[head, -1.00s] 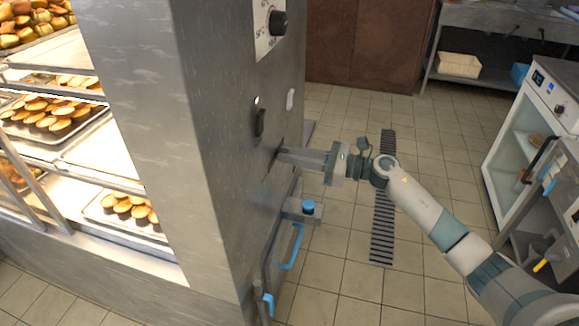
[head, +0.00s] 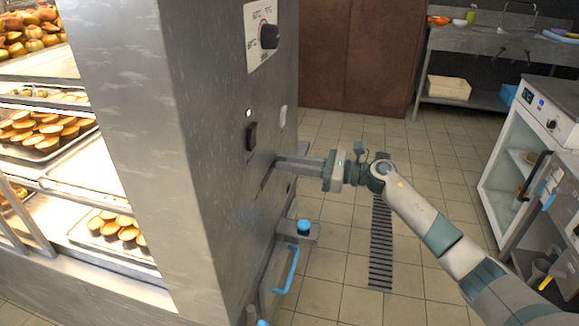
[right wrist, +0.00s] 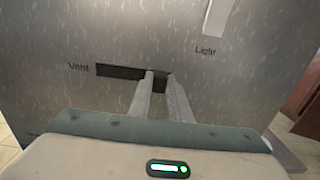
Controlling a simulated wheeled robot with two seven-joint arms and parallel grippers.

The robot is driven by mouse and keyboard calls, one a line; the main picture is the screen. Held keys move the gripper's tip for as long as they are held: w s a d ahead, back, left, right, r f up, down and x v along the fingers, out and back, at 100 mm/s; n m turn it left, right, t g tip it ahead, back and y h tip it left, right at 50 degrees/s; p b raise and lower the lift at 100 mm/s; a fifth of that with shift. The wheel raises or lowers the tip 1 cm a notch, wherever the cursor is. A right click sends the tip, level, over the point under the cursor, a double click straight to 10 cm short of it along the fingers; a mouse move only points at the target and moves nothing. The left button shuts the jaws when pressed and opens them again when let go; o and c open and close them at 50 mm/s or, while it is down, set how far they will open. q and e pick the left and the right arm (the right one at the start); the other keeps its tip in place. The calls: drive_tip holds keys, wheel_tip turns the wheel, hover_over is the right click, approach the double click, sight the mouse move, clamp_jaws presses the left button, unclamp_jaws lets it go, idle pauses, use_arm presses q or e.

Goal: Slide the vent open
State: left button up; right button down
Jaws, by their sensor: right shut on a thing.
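The vent (right wrist: 122,72) is a dark horizontal slot in a grey steel panel, labelled "Vent", in the right wrist view. In the head view the slot (head: 268,176) shows as a thin dark line on the cabinet's side. My right gripper (head: 278,163) reaches the panel from the right. In the right wrist view its two fingers (right wrist: 160,80) are at the slot's right end, shut on the small vent slider, which they mostly hide. Most of the slot lies open and dark to the left of the fingers. My left gripper is not in view.
A black switch (head: 252,136), a dial (head: 270,37) and a pale light switch (head: 283,116) are on the same panel. Below are a blue knob (head: 304,227) and a blue handle (head: 288,270). Lit pastry shelves are at left. Tiled floor is clear behind my arm.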

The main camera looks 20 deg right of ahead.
drive_tip(key=shift+w+d, duration=0.15)
drive_tip(key=shift+d, duration=0.05)
drive_tip(key=c, duration=1.6)
unclamp_jaws()
drive_tip(key=shift+c, duration=0.2)
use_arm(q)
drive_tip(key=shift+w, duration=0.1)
use_arm(e)
drive_tip(key=shift+w, duration=0.1)
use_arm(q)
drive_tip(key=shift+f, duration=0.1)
use_arm(e)
drive_tip(key=shift+d, duration=0.1)
